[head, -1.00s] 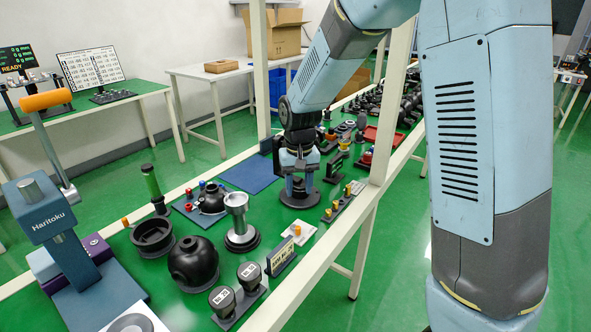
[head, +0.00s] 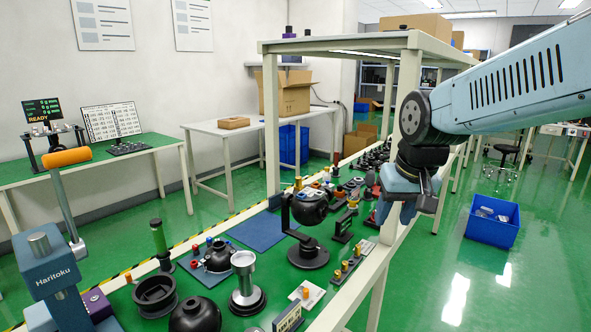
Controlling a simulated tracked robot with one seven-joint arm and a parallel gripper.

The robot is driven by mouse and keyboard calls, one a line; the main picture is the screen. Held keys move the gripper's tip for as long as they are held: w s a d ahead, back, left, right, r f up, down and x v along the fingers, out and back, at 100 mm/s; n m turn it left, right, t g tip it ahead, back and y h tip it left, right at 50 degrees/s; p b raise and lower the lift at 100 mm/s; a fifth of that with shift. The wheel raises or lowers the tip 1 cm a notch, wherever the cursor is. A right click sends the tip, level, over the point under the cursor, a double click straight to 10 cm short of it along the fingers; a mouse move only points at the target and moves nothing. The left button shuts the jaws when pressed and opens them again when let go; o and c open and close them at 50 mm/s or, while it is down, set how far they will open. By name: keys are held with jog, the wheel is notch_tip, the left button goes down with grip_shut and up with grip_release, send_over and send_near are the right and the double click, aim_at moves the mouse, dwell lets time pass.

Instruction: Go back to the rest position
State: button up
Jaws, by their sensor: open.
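My gripper (head: 396,213) hangs at the right of the head view, pointing down, beside a cream frame post. It is open, and nothing shows between its fingers. My blue-grey arm reaches in from the right edge. A dark round gimbal device (head: 309,207) with small coloured parts on top sits on a black stand on the green bench, to the left of my gripper and apart from it.
The green bench (head: 222,287) is crowded with black domes, a silver-topped stand (head: 244,285) and a blue press (head: 48,268). A cream post (head: 405,95) stands beside my gripper. A blue crate (head: 492,222) is on the floor, with open floor around it.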

jog(key=s+d+r+t, duration=0.1)
jog(key=s+d, duration=0.3)
jog(key=s, duration=0.5)
jog(key=shift+s+d+r+m+t+h, duration=0.2)
jog(key=shift+r+m+t+h, duration=0.15)
jog(key=shift+r, duration=0.35)
dwell(1.1)
